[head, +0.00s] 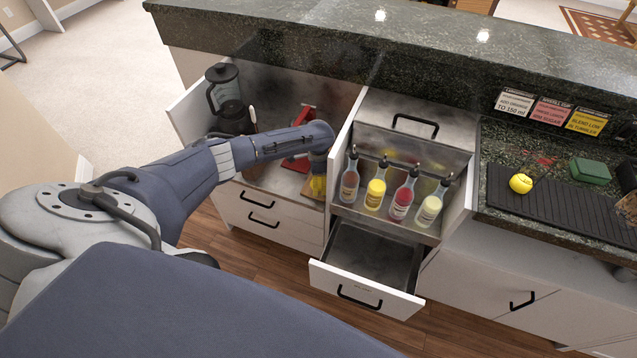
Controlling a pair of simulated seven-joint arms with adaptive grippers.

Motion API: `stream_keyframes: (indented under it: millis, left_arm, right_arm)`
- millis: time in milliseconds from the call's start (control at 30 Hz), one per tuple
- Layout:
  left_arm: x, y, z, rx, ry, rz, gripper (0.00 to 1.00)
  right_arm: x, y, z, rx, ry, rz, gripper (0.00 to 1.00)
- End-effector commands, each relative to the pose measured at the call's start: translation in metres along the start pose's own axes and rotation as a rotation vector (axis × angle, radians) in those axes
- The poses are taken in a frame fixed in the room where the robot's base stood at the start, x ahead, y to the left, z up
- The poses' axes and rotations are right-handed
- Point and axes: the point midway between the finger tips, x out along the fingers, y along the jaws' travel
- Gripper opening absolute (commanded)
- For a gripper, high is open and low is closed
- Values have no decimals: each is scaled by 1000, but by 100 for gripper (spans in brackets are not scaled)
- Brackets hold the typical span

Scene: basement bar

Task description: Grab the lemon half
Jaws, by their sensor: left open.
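My left arm reaches in from the left over the open counter section, and its gripper (319,170) points down there. A small yellow thing (317,187) shows right at the gripper's tips, on or beside a brown board; it may be the lemon half, but the gripper partly hides it. I cannot tell whether the fingers touch it. The fingers are small and dark in the picture; the gripper is open. Another yellow, lemon-like fruit (521,183) lies on the black ribbed mat at the right. My right gripper is not in view.
A red tool (298,163) lies beside the gripper. A rack with several bottles (376,194) stands close to the gripper's right. An open, empty-looking drawer (366,275) juts out below. The black mat (560,208) has a green box (590,171) behind it.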

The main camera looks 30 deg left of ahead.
Motion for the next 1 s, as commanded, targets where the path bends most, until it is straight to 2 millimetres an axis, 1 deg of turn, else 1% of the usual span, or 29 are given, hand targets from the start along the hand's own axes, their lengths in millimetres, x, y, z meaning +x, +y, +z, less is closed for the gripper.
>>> stream_keyframes:
  millis: [300,800,1000]
  left_arm:
    - [2,0,0,0,0,0,73]
    - [2,0,0,0,0,0,16]
    - [2,0,0,0,0,0,16]
  right_arm:
    - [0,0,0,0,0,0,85]
    - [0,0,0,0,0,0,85]
    - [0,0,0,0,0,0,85]
